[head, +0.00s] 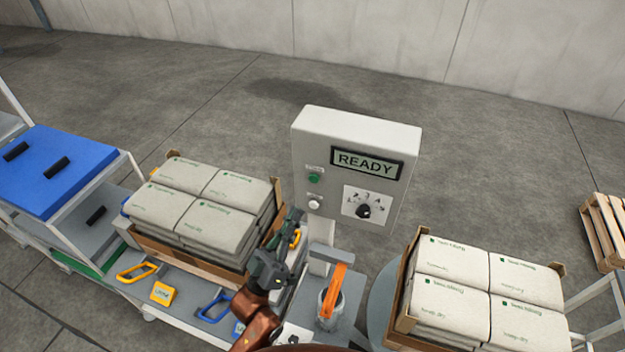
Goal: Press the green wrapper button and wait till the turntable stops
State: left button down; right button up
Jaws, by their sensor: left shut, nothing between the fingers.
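The light grey control box (300,150) stands upright in the middle of the head view, and its display (366,163) reads READY. The green button (314,178) is on the left of its face, above a white button (314,204). My left gripper (294,217) is shut and empty, below and left of the green button and apart from it in the picture. The grey turntable (380,290) shows partly at the lower right, mostly hidden under a stack of sacks (460,262) in a cardboard tray. My right gripper is out of view.
A black selector dial (364,211) is on the box's right side. Another sack stack (205,200) stands left of my gripper. An orange-handled tool (336,290) stands in a holder below the box. A blue-topped cart (60,170) is left; a wooden pallet (605,230) is right.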

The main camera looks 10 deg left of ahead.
aim_at(314, 178)
pick_arm(q)
jog(key=w+d+b, duration=0.1)
jog(key=w, duration=0.7)
jog(key=shift+d+b, duration=0.3)
jog(key=shift+b, duration=0.1)
jog(key=shift+w, duration=0.1)
dwell(0.8)
jog(key=shift+w, duration=0.15)
jog(key=shift+w+d, duration=0.1)
jog(key=shift+w, duration=0.15)
